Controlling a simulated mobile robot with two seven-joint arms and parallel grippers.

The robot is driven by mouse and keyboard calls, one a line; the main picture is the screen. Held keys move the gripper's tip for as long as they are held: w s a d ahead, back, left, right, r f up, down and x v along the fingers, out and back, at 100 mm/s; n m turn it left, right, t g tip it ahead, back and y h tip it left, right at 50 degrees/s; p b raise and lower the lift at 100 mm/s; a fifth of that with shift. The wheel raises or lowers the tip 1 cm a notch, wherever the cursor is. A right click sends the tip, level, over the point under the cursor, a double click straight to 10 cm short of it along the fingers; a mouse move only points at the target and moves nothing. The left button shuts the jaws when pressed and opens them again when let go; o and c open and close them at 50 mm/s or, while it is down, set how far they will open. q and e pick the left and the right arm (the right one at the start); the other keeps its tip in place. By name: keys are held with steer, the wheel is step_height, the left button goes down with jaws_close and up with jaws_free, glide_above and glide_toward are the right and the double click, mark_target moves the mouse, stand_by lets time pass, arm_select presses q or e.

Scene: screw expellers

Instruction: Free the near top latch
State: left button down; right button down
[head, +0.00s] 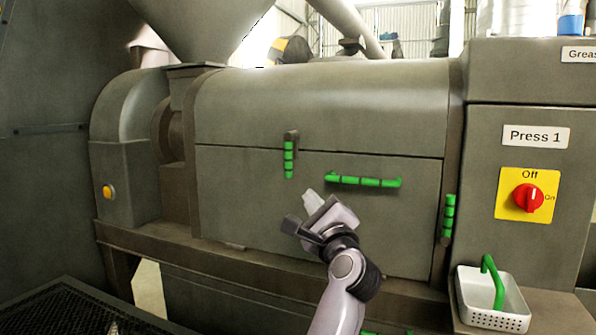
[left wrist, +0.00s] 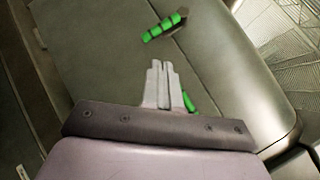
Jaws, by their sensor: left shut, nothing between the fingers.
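A green-gripped latch (head: 289,160) hangs straight down from a dark mount at the seam between the press's upper cover and its front panel. It also shows at the top of the left wrist view (left wrist: 165,26). My left gripper (head: 312,201) is shut and empty, below and to the right of the latch in the head view, apart from it. Its closed fingertips (left wrist: 158,66) point toward the latch side in the left wrist view. My right gripper is in neither view.
A green horizontal handle (head: 363,181) is on the front panel (head: 400,225), right of my left gripper. Another green latch (head: 447,215) stands at the panel's right edge. A white basket (head: 485,318) and a red switch (head: 528,198) are at the right.

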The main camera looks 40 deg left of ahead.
arm_select(q)
steer(key=r+n+h, duration=0.1)
steer(key=n, duration=0.1)
steer(key=w+r+n+h, duration=0.1)
steer(key=n, duration=0.1)
steer(key=w+d+r+n+h, duration=0.1)
steer(key=r+n, duration=0.1)
steer(key=shift+w+n+g+h, duration=0.1)
steer(key=shift+n+g+h, duration=0.2)
steer(key=shift+n, duration=0.1)
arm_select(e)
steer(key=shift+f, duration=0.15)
arm_select(q)
steer(key=shift+r, duration=0.1)
